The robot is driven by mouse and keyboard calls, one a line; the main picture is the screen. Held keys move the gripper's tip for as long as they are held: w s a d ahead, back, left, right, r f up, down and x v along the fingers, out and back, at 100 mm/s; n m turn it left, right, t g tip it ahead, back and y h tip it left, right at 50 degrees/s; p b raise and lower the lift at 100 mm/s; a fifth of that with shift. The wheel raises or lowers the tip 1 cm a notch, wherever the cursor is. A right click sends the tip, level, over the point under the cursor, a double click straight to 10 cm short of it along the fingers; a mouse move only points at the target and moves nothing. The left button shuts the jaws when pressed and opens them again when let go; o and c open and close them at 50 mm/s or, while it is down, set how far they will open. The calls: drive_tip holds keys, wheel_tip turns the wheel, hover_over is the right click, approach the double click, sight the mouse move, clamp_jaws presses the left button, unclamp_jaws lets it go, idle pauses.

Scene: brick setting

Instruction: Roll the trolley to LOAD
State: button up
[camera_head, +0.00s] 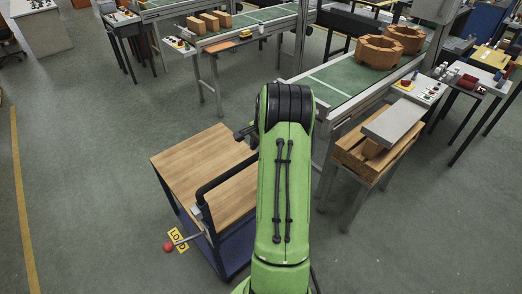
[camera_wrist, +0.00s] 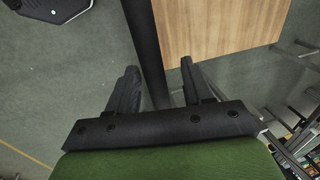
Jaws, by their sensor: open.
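The trolley (camera_head: 190,165) has a wooden top, a dark blue frame and a black handle bar (camera_head: 226,174). It stands on the floor left of my green arm, which hides its right side. In the wrist view, my gripper (camera_wrist: 160,68) is open, with one finger on each side of the black bar (camera_wrist: 147,45). I cannot tell whether either finger touches it. The wooden top (camera_wrist: 220,25) lies beyond, at upper right. A yellow sign (camera_head: 178,240) with partly readable letters shows at the trolley's lower left, beside a red-knobbed lever (camera_head: 168,247).
A conveyor (camera_head: 340,85) carrying brown castings (camera_head: 378,52) stands behind and right of my arm. A wooden crate (camera_head: 365,155) on a stand is at right. Another conveyor (camera_head: 250,30) is at the back. Floor is clear at left, with a yellow line (camera_head: 22,200).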

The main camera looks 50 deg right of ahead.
drive_tip(key=shift+s+r, duration=0.1)
drive_tip(key=s+r, duration=0.3)
drive_tip(key=r, duration=1.2)
drive_tip(key=shift+a+r+p, duration=0.2)
drive_tip(key=shift+a+p, duration=0.15)
drive_tip(key=shift+p, duration=0.05)
drive_tip(key=a+r+n, duration=0.3)
drive_tip(key=a+n, duration=0.1)
drive_tip(key=a, duration=0.5)
drive_tip(key=a+r+n+t+h, duration=0.1)
drive_tip(key=a+r+n, duration=0.15)
drive_tip(key=a, duration=0.55)
drive_tip(key=a+r+n, duration=0.2)
drive_tip(key=a+n, duration=0.3)
drive_tip(key=a, duration=0.4)
drive_tip(key=s+a+f+n+t+y+b, duration=0.1)
drive_tip(key=s+a+f+n, duration=0.3)
drive_tip(key=s+a+n, duration=0.5)
drive_tip(key=s+a+t, duration=0.1)
drive_tip(key=s+a, duration=0.1)
drive_tip(key=s, duration=0.1)
drive_tip(key=shift+s+a, duration=0.25)
